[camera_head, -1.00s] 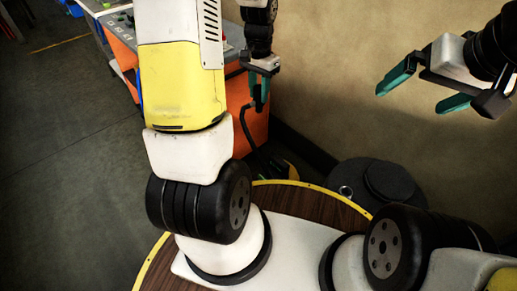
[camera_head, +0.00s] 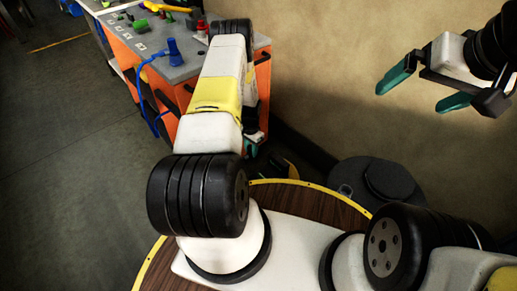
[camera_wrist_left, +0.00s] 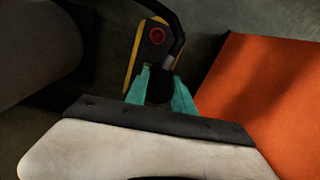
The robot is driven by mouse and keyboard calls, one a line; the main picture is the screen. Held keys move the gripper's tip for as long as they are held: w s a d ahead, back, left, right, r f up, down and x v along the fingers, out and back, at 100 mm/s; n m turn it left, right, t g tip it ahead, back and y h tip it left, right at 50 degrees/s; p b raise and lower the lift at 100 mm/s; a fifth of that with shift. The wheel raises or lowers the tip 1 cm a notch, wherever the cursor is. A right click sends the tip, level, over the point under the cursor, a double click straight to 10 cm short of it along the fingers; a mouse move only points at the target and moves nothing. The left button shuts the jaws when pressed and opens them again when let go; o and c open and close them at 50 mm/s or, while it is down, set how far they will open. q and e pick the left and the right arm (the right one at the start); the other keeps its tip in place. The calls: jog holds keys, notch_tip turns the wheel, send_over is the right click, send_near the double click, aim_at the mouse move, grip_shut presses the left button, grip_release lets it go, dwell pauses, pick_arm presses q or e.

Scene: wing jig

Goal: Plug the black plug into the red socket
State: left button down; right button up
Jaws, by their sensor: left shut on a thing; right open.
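My left gripper (camera_wrist_left: 160,88) is shut on the black plug (camera_wrist_left: 160,89) between its teal fingertips; a black cable runs up from it in the left wrist view. In the head view the left gripper (camera_head: 250,147) hangs low beside the orange bench, mostly hidden by my arm. A red part (camera_head: 202,27), possibly the red socket, shows on the grey bench top just left of my arm; its opening cannot be made out. My right gripper (camera_head: 424,90) is open and empty at the right, before the wall.
The orange bench (camera_head: 180,95) has a grey top with a blue plug (camera_head: 174,50), a blue cable (camera_head: 147,75) hanging over its edge, and green and yellow parts. A yellow-and-black box with a red button (camera_wrist_left: 157,35) lies beyond the left fingertips. The floor at left is clear.

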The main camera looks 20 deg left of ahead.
pick_arm(q)
jog(key=s+f, duration=0.2)
jog(key=f, duration=0.8)
jog(key=s+f, duration=0.2)
jog(key=f, duration=0.7)
jog(key=shift+s+f, duration=0.15)
jog(key=shift+f, duration=0.2)
jog(key=shift+f, duration=0.45)
jog(key=shift+f, duration=0.35)
jog(key=shift+f, duration=1.15)
jog(key=c, duration=1)
grip_release()
notch_tip(320, 180, up, 8)
